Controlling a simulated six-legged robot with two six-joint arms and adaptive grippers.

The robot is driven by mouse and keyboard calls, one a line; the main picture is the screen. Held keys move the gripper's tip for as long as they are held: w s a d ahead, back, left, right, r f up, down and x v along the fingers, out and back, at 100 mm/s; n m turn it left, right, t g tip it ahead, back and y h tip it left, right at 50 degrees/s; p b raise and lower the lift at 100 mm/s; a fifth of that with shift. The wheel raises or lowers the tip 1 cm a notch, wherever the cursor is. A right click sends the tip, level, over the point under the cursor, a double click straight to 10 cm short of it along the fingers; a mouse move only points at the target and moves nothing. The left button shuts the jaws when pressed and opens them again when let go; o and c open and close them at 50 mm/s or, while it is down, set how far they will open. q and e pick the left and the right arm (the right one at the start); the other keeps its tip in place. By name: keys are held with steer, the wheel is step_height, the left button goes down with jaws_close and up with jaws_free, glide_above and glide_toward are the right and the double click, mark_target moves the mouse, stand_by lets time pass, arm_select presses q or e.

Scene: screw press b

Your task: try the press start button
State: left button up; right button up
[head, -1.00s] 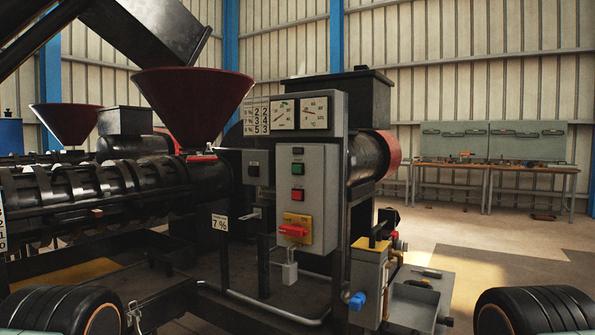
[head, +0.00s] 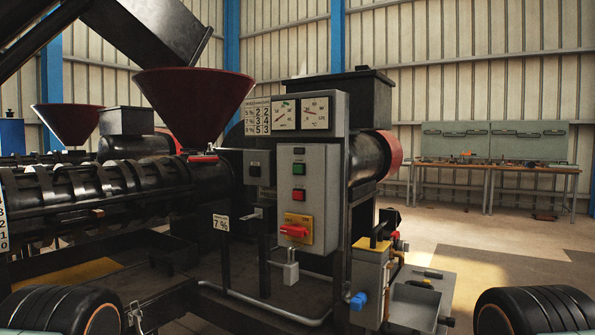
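A grey control box (head: 308,200) is fixed to the front of the press panel, near the middle of the head view. On it a green button (head: 299,169) sits above a red button (head: 298,195). A small dark display or label (head: 298,151) is above the green button. Below them a red rotary switch handle (head: 294,231) lies roughly level on a yellow plate (head: 306,222). Neither of my grippers shows in the head view, and nothing touches the buttons.
Two gauges (head: 300,113) sit above the box. A dark red hopper (head: 193,95) and black screw barrel (head: 95,198) stand to the left. A grey unit with a blue knob (head: 358,301) and tray (head: 415,305) stand low right. Open floor (head: 490,235) leads to a workbench (head: 495,166).

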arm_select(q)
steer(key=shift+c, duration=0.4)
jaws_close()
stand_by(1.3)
